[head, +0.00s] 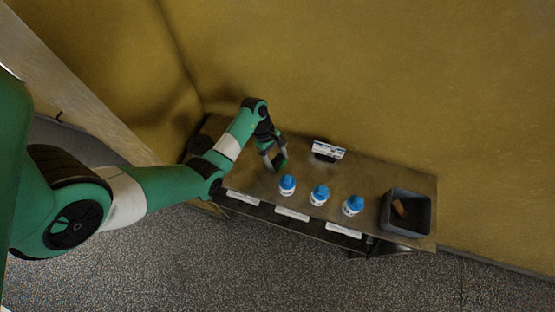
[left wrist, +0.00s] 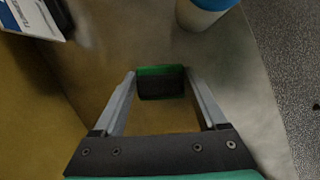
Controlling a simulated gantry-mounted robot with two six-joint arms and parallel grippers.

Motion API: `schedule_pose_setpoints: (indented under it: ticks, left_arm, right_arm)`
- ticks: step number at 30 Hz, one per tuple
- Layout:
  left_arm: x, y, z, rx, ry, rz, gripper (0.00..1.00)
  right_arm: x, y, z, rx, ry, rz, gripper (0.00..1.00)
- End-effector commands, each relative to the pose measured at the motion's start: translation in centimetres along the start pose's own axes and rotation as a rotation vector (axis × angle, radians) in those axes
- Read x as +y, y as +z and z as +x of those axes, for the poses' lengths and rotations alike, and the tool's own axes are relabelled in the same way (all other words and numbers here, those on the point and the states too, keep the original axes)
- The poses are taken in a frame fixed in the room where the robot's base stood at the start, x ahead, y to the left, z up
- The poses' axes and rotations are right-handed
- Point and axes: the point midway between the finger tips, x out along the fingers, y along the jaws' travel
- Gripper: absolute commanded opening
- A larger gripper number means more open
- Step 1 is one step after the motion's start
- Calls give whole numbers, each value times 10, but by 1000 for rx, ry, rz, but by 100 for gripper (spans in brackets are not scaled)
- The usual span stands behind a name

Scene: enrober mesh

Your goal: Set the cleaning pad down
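The cleaning pad (left wrist: 161,84), a small block with a green top edge and a dark face, sits between the fingertips of my left gripper (left wrist: 160,80) in the left wrist view. Both fingers appear to touch its sides. In the head view the left gripper (head: 275,162) is low over the left half of the table (head: 245,178), and the pad (head: 282,163) shows as a small green piece at its tips. I cannot tell whether the pad's underside touches the table. My right gripper is not in view.
Three white bottles with blue caps (head: 287,185) (head: 319,195) (head: 352,205) stand in a row near the front edge. A dark bin (head: 426,214) holding a brown item is at the right end. A white-and-blue printed item (head: 329,149) stands at the back. Bare tabletop surrounds the gripper.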

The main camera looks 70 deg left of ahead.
Motion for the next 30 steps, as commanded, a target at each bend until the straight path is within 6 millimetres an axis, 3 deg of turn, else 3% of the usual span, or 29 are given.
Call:
schedule_pose_setpoints:
  ticks: [1,6,9,16,20,23,28,30]
  left_arm:
    - [0,0,0,0,0,0,53]
    - [0,0,0,0,0,0,23]
    - [0,0,0,0,1,0,10]
    - [1,1,-3,0,2,0,10]
    - [1,6,-15,0,3,1,10]
    - [1,14,-35,0,5,2,10]
    - [-35,33,-72,0,4,1,10]
    - [-48,44,-94,-1,-1,-2,10]
  right_arm:
    - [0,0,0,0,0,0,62]
    - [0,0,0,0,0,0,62]
    - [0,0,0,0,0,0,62]
    - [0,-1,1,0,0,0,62]
    - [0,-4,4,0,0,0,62]
    - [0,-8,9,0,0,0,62]
    - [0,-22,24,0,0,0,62]
    - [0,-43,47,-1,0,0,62]
